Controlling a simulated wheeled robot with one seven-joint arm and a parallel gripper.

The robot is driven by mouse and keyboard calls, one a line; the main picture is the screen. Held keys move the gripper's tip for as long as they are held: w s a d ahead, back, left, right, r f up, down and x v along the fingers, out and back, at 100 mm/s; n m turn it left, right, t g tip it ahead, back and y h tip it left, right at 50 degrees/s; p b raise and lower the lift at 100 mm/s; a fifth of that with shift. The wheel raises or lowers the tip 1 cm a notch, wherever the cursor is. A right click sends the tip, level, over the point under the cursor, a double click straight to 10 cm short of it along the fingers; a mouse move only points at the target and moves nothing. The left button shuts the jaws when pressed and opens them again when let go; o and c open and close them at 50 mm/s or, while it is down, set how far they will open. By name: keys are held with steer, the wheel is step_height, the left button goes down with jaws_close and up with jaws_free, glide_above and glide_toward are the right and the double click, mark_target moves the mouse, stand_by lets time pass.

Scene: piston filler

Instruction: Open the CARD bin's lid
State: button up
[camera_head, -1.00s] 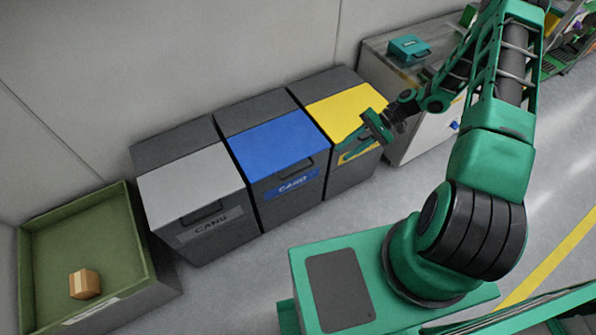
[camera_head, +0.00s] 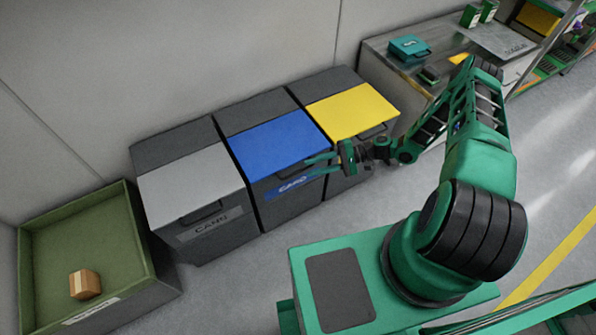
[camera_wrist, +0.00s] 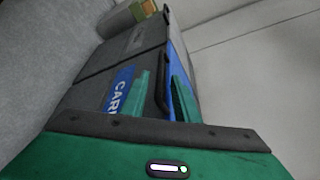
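The CARD bin (camera_head: 290,206) is the middle of three dark bins, with a flat blue lid (camera_head: 270,142) that is closed. A dark handle (camera_head: 296,169) sits at the lid's front edge; it also shows in the wrist view (camera_wrist: 161,88). My gripper (camera_head: 322,164) is in front of the bin's right side, its fingers pointing left at the handle. In the wrist view my gripper (camera_wrist: 163,92) has its two green fingers apart, with the handle seen between them. I cannot tell whether the fingers touch it.
A grey-lidded CANS bin (camera_head: 185,183) stands left and a yellow-lidded bin (camera_head: 352,110) right. A green open crate (camera_head: 85,240) holding a small box (camera_head: 85,283) is at far left. A workbench (camera_head: 440,65) is behind at right.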

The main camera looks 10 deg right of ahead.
mark_target(298, 171)
steer(key=shift+x, duration=3.15)
jaws_close()
